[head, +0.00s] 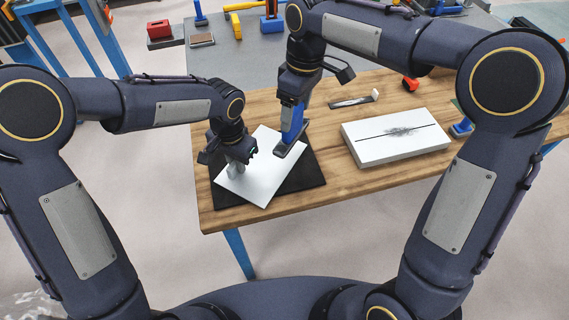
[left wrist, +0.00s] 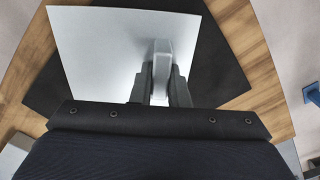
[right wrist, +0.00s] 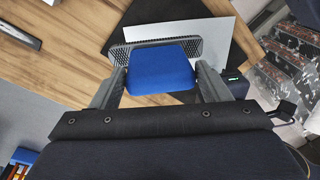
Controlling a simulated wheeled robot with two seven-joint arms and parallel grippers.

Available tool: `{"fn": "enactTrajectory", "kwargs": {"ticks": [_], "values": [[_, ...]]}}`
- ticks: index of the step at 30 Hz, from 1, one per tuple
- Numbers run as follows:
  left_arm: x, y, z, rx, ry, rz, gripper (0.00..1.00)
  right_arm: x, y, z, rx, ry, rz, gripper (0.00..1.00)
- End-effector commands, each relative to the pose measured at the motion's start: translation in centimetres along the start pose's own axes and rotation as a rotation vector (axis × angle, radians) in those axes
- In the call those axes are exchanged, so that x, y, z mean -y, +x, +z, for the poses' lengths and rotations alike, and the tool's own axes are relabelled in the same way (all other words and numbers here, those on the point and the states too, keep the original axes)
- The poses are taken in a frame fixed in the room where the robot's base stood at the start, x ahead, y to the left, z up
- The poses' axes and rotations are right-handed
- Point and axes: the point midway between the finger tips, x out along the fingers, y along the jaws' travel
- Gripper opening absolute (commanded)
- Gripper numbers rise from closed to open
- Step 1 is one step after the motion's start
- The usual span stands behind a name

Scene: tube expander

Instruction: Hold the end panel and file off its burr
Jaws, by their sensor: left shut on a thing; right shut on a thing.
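The end panel (head: 262,184) is a flat pale metal sheet lying tilted on a black mat (head: 313,176). It also shows in the left wrist view (left wrist: 105,50), with a light grey upright tab or handle (left wrist: 161,62) near its edge. My left gripper (head: 236,172) is shut on that grey piece at the panel's left side. My right gripper (head: 293,110) is shut on a blue block-shaped handle (right wrist: 160,68) of a file. The file's dark textured plate (right wrist: 118,54) is at the panel's upper right edge; whether it touches is unclear. The burr cannot be made out.
A white box (head: 395,140) with a dark mark on top lies on the right of the wooden table (head: 225,219). A grey bench (head: 240,58) with tools stands beyond.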

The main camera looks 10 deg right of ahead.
Motion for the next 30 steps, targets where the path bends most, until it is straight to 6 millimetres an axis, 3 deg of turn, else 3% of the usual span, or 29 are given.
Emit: {"fn": "enactTrajectory", "kwargs": {"ticks": [4,6,10,16,21,26,30], "values": [[0.01,-0.04,-0.01,0.000,0.000,0.000,0.07,0.01,-0.10,-0.04,-0.002,0.000,0.001,0.04],[0.01,-0.04,-0.01,0.000,0.000,0.000,0.21,0.01,-0.10,-0.04,-0.002,0.000,0.001,0.04],[0.01,-0.04,-0.01,0.000,0.000,0.000,0.38,0.01,-0.10,-0.04,-0.002,0.000,0.001,0.04],[0.01,-0.02,0.00,0.000,0.000,0.000,0.40,0.01,-0.09,-0.04,-0.002,0.000,0.001,0.04],[0.00,-0.02,0.00,0.000,0.000,0.000,0.58,0.01,-0.09,-0.04,-0.002,0.000,0.001,0.04],[0.00,-0.01,0.00,0.000,0.000,0.000,0.58,0.00,-0.09,-0.04,-0.002,0.000,0.001,0.04],[0.00,-0.01,0.00,0.000,0.000,0.000,0.74,0.00,-0.09,-0.04,-0.002,0.000,0.001,0.04]]}}
